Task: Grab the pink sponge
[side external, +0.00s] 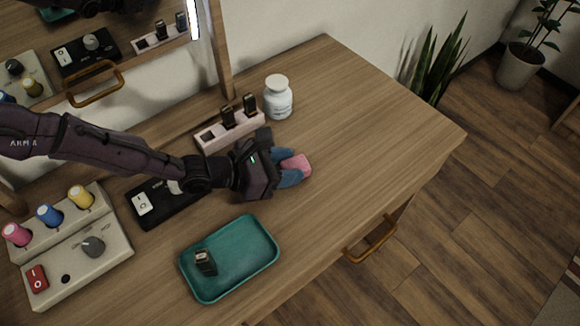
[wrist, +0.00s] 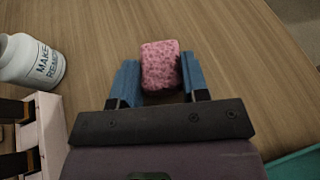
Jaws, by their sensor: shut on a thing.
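The pink sponge (side external: 297,164) is on or just above the wooden tabletop, right of the middle of the side view. It also shows in the wrist view (wrist: 160,65) as a speckled pink block between blue fingers. My gripper (side external: 291,167) has its two blue fingers on either side of the sponge and is shut on it. In the wrist view my gripper (wrist: 159,78) holds the near part of the sponge, and its far end sticks out past the fingertips. I cannot tell whether the sponge touches the table.
A white bottle (side external: 278,98) and a pink holder with dark items (side external: 229,130) stand behind my gripper. A teal tray (side external: 230,260) with a small dark item lies in front. Control boxes (side external: 75,245) stand at left. The tabletop to the right is clear.

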